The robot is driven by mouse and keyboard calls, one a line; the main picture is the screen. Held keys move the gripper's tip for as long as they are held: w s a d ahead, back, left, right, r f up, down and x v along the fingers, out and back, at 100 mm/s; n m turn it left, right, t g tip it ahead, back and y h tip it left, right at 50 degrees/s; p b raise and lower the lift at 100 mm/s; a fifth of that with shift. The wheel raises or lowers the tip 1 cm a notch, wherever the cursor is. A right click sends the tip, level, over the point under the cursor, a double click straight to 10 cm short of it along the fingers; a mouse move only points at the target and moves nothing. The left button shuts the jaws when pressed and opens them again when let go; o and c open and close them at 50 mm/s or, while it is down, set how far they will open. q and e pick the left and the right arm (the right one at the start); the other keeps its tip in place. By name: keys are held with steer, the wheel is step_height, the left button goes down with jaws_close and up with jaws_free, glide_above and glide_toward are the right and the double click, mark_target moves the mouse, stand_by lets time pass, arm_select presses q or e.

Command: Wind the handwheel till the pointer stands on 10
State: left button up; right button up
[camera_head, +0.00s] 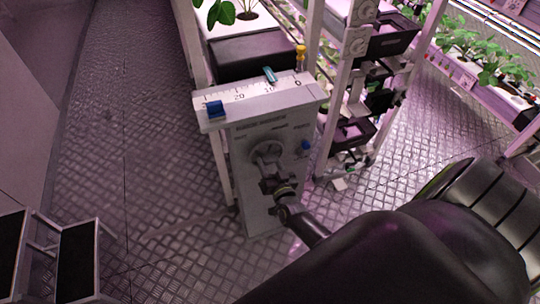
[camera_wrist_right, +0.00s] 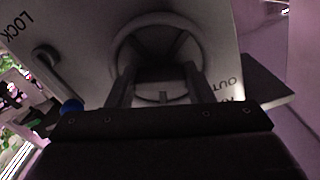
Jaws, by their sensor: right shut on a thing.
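The grey handwheel (camera_head: 266,151) is on the front of a pale control box (camera_head: 262,212). My right gripper (camera_head: 270,180) is at the wheel and shut on it. In the right wrist view the handwheel (camera_wrist_right: 122,45) shows as a round rim, with the fingers of my right gripper (camera_wrist_right: 160,78) on either side below it. The scale (camera_head: 255,93) on top of the box reads 20, 10 and 0 from left to right. A slim teal marker (camera_head: 269,75), which looks like the pointer, stands close to the 10. My left gripper is out of view.
A blue knob (camera_head: 305,145) is right of the wheel. Plant racks stand behind and right. Black steps (camera_head: 78,262) are at lower left.

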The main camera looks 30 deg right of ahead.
steer(key=shift+s+f, duration=0.1)
steer(key=o, duration=1)
steer(key=shift+c, duration=0.2)
steer(key=b+v, duration=0.2)
steer(key=v, duration=1.5)
steer(key=shift+s, duration=0.15)
steer(key=shift+c, duration=0.4)
